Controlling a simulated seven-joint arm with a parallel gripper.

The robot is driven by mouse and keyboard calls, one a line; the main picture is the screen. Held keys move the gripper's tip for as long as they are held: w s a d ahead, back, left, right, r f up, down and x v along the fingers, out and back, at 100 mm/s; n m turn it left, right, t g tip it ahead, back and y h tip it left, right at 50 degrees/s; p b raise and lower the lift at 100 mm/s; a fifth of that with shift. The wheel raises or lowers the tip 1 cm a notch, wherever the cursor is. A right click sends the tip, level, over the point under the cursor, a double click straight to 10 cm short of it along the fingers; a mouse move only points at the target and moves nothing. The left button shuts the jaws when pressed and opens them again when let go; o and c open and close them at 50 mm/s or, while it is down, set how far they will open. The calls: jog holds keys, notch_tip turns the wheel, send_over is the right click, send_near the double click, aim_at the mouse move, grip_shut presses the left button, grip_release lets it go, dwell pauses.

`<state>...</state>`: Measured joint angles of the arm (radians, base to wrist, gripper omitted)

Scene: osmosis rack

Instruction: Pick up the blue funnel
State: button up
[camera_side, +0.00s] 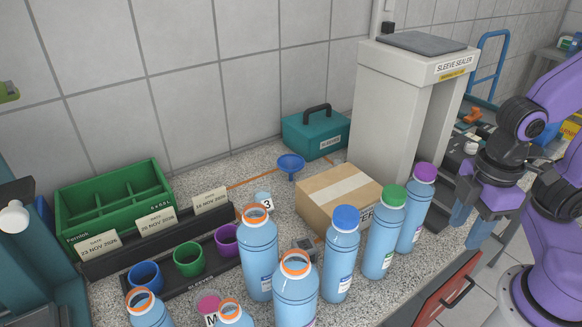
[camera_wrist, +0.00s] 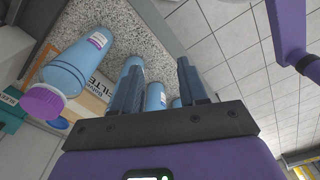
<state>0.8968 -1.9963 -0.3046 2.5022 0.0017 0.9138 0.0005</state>
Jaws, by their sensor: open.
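The blue funnel (camera_side: 291,163) is at the back of the counter in the side view, in front of the teal box and behind the cardboard box. Its wide bowl faces up; I cannot clearly see what supports it. My gripper (camera_side: 473,222) is at the right in the side view, pointing down, well to the right of the funnel and beyond the purple-capped bottle. In the wrist view its two dark fingers (camera_wrist: 157,88) are apart with nothing held between them.
Several blue bottles, including a purple-capped one (camera_side: 415,208) and a blue-capped one (camera_side: 341,255), stand between my gripper and the counter's left. A cardboard box (camera_side: 318,205), teal box (camera_side: 312,137), sleeve sealer (camera_side: 388,110) and green organizer (camera_side: 75,220) stand around. A red drawer (camera_side: 440,297) fronts the counter.

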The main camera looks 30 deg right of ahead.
dwell(0.4)
jog(key=o, duration=1)
jog(key=shift+o, duration=0.2)
